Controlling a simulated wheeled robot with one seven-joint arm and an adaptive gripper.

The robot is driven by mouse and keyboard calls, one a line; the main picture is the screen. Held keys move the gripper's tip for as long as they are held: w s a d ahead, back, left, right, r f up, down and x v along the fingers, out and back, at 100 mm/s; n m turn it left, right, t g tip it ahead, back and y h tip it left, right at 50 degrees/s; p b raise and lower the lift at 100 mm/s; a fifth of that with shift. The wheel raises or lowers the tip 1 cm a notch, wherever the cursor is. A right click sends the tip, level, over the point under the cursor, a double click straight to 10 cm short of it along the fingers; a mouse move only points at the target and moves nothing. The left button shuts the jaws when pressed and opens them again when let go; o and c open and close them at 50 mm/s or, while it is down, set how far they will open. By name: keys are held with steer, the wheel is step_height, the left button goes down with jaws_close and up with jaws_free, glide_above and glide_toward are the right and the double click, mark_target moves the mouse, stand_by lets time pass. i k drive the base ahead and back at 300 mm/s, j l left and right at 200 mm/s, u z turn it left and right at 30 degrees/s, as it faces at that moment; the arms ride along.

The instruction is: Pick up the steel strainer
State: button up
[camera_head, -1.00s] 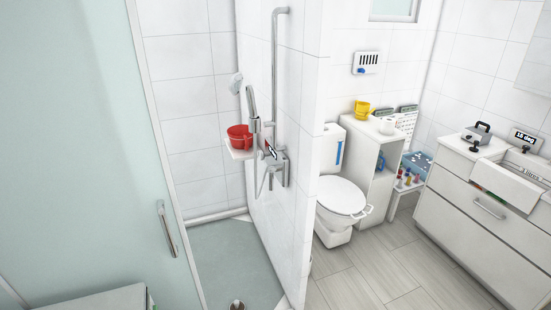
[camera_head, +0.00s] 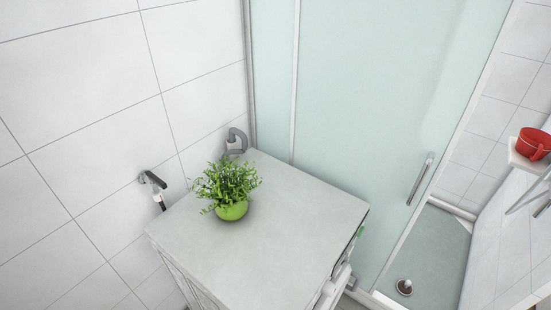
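A small round steel piece (camera_head: 404,287) lies on the shower floor at the lower right. It may be the steel strainer, but it is too small to tell. I see nothing else that looks like a strainer. My gripper is not in view.
A grey-topped cabinet or machine (camera_head: 290,215) stands against the tiled wall, with a green potted plant (camera_head: 232,210) on it. A frosted glass shower door (camera_head: 350,110) with a steel handle (camera_head: 420,178) is behind it. A red pot (camera_head: 533,143) sits on a white shelf (camera_head: 522,160) at the right.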

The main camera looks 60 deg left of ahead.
mark_target(405, 287)
steer(key=u, duration=1.5)
steer(key=z, duration=0.85)
steer(key=i+l+u, duration=0.15)
steer(key=l, duration=0.2)
steer(key=i+l+u, duration=0.3)
steer(key=l, duration=0.4)
steer(key=i+l+u, duration=0.15)
steer(key=l, duration=0.25)
steer(key=i+l+u, duration=0.15)
steer(key=l, duration=0.25)
steer(key=i+l+u, duration=0.15)
steer(key=l, duration=0.3)
steer(key=i+l+u, duration=0.15)
steer(key=l, duration=0.25)
steer(key=k, duration=0.05)
